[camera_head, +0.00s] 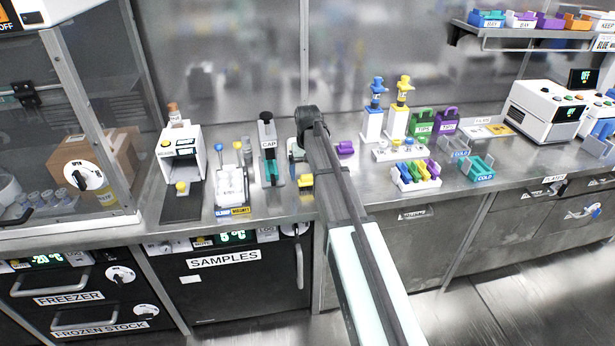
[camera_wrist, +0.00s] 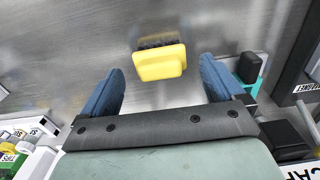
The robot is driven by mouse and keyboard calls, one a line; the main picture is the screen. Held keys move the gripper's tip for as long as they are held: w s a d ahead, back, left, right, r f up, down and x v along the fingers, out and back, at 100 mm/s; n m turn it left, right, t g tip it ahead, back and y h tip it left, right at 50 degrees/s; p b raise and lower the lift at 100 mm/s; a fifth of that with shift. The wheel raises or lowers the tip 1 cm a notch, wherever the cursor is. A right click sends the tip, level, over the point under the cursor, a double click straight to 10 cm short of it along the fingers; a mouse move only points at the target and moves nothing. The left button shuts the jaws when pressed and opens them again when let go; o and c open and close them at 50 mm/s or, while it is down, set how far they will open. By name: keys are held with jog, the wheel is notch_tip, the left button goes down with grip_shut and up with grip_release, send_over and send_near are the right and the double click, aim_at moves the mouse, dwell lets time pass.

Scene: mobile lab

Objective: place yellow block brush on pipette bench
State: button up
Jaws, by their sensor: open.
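The yellow block brush (camera_head: 306,181) is on the steel counter in the head view, just left of my arm. In the wrist view the brush (camera_wrist: 160,64) shows as a yellow block with dark bristles along its far side. My gripper (camera_wrist: 161,76) is open, with its blue fingers spread to either side of the brush in the picture. I cannot tell the height between fingers and brush. In the head view my arm hides part of the gripper. The bench section with the pipettes (camera_head: 380,188) is to the right of my arm.
Pipettes (camera_head: 399,107) on stands, green and purple tip boxes (camera_head: 422,121) and a colourful tube rack (camera_head: 416,174) occupy that section. Left of the brush stand a CAP device (camera_head: 268,148) and a white tube rack (camera_head: 231,188). Some bare counter shows along the front right.

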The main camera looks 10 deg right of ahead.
aim_at(308, 175)
notch_tip(308, 175, up, 10)
dwell(0.5)
dwell(1.2)
